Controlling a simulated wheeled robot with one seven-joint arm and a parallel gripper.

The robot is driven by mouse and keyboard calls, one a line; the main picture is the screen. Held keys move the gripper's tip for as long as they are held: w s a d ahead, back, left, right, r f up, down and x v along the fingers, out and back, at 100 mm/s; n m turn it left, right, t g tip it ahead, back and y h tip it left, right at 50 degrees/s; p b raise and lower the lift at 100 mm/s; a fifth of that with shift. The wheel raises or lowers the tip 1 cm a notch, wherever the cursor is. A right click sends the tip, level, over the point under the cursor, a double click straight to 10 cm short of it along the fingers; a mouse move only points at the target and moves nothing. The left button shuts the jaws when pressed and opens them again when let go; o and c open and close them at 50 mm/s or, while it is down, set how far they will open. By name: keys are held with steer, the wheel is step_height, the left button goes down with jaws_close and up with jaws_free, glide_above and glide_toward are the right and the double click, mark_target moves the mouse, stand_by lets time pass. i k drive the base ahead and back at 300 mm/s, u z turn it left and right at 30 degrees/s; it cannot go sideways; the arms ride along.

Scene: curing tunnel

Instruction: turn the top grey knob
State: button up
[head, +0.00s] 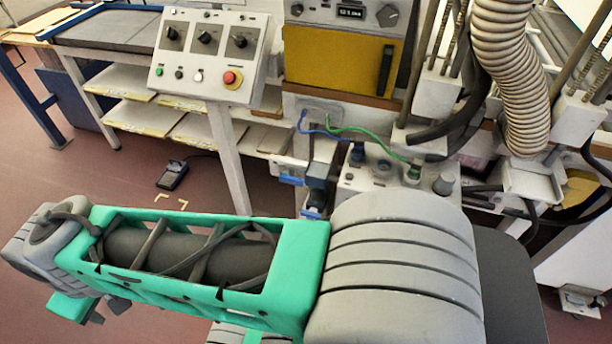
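A light grey panel at the top centre carries a small lit display (351,12). A round grey knob (388,15) is to the right of the display, with a pale pointer mark. A second, smaller knob (297,9) is at the display's left, near the top edge of the picture. Another grey knob (443,184) sits lower, on a pale box below the yellow door. I cannot tell from this view which of these is the named one. My arm crosses the foreground, well below the panel and apart from it. My gripper does not show.
A yellow door (341,54) with a dark handle is under the panel. A tilted console (208,58) with black knobs and a red button stands left. Blue and green cables (345,131) hang at the centre, and a ribbed hose (507,70) at the right. Open floor (100,185) lies left.

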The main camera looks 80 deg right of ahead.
mark_target(446, 181)
steer(key=z, duration=2.5)
steer(key=k, duration=0.65)
steer(key=z, duration=1.05)
steer(key=i, duration=0.5)
steer(key=z, duration=0.05)
